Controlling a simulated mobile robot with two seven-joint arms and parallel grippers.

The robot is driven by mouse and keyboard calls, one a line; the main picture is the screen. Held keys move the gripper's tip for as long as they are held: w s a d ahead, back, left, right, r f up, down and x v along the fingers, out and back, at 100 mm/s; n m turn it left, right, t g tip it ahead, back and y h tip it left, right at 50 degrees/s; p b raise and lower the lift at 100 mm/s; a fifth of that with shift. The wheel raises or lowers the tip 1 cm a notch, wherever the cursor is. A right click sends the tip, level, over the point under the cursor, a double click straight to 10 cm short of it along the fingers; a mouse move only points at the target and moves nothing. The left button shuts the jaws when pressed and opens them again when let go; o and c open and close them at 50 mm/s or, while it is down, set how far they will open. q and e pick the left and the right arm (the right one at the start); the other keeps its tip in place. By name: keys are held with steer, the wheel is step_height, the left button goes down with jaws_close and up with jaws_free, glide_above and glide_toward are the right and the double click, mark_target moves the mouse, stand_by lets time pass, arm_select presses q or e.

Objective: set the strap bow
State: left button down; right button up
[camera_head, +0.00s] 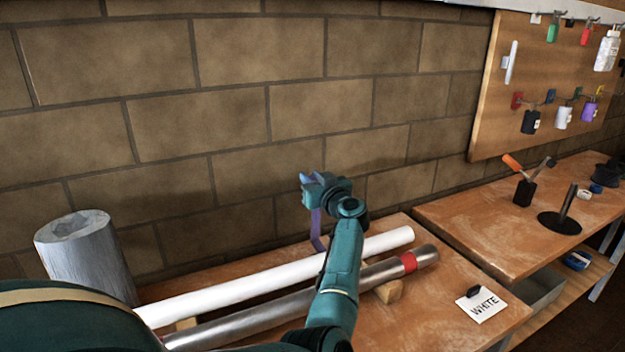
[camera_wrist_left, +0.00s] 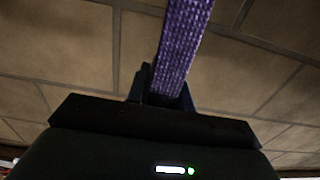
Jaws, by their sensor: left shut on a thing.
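A purple woven strap (camera_head: 317,229) hangs from my left gripper (camera_head: 311,184) and curves down to the far side of the white pole (camera_head: 290,278). My left gripper is shut on the strap, above the poles and in front of the wall. In the left wrist view the strap (camera_wrist_left: 183,45) runs up from between the jaws. The strap's lower end is hidden, so I cannot tell whether it goes around the pole. My right gripper is not in view.
A card reading WHITE (camera_head: 487,308) with a small black object on it lies on the bench (camera_head: 450,275). A grey cylinder (camera_head: 82,255) stands left. A second bench holds a pen cup (camera_head: 524,192) and a black stand (camera_head: 560,222). A pegboard (camera_head: 520,80) hangs behind.

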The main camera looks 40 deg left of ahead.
arm_select(q)
steer(key=shift+s+d, duration=0.1)
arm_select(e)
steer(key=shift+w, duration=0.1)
